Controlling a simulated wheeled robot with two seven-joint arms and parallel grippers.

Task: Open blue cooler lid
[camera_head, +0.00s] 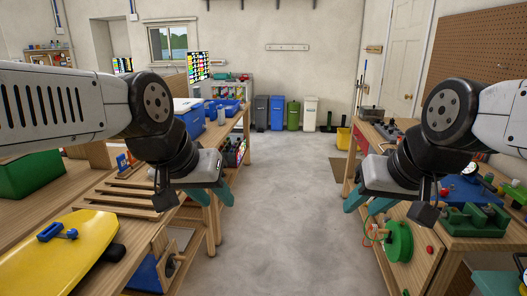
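The blue cooler (190,122) stands on the left workbench, beyond my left arm, which hides part of it. Its pale lid (184,104) looks shut, lying flat on top. My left gripper (212,195) hangs over the right edge of the left bench, nearer to me than the cooler and apart from it. Its teal fingers are spread, with nothing visible between them. My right gripper (370,201) is by the left edge of the right workbench, far from the cooler. Its teal fingers are also spread and look empty.
Blue trays (228,106) sit beside the cooler. The right workbench (420,240) holds tools and a green vise (475,220). The floor (290,200) between the benches is clear.

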